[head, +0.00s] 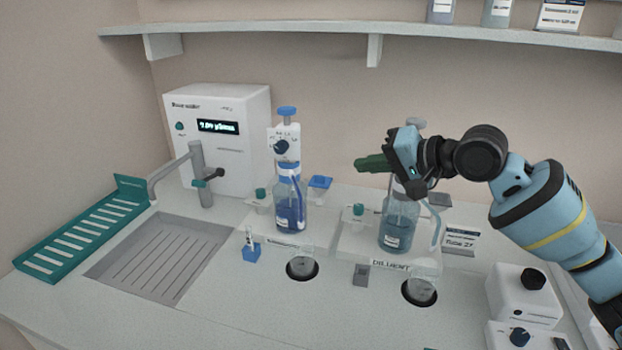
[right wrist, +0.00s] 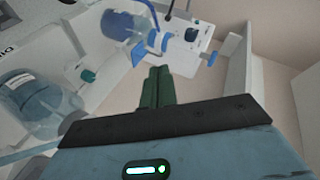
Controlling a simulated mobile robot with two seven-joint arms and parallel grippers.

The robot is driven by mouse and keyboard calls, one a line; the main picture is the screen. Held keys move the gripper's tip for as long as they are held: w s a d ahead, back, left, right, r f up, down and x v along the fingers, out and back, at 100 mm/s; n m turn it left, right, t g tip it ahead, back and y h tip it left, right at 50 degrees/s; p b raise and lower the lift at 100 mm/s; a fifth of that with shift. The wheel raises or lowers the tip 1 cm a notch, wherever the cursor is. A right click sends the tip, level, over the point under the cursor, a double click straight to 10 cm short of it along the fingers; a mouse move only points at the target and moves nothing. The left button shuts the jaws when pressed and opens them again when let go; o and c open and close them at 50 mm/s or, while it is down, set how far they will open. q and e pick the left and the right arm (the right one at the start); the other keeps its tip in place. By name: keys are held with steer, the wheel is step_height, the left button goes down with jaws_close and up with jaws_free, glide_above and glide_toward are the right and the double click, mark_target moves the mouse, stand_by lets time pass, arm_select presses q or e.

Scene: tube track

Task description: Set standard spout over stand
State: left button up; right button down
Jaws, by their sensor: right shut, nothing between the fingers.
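A bottle of blue liquid (head: 290,207) stands upright at the middle of the bench, with a white dispenser head (head: 286,142) and blue knob on top. A blue tube runs down its side; I cannot clearly pick out the spout. The bottle also shows in the right wrist view (right wrist: 122,24), left of its dispenser head (right wrist: 188,42). A small blue stand (head: 251,253) holding a clear tube is in front of the bottle, to the left. My right gripper (head: 364,163) is shut and empty, its green fingers (right wrist: 156,78) pointing toward the dispenser, apart from it. My left gripper is not in view.
A diluent bottle (head: 397,228) stands below my right gripper, its top partly hidden by it. A white instrument (head: 218,150) stands at the back left. Two glass beakers (head: 302,265) (head: 420,291) sit in dark round recesses in front. A shelf (head: 300,28) runs above.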

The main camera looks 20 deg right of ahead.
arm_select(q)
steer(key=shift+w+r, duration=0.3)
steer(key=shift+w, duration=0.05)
arm_select(e)
steer(key=s+a+f+x, duration=0.1)
steer(key=x, duration=1.2)
steer(key=shift+s+a, duration=0.35)
steer(key=shift+s, duration=0.05)
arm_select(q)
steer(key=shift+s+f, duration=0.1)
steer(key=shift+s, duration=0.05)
arm_select(e)
steer(key=shift+w, duration=0.1)
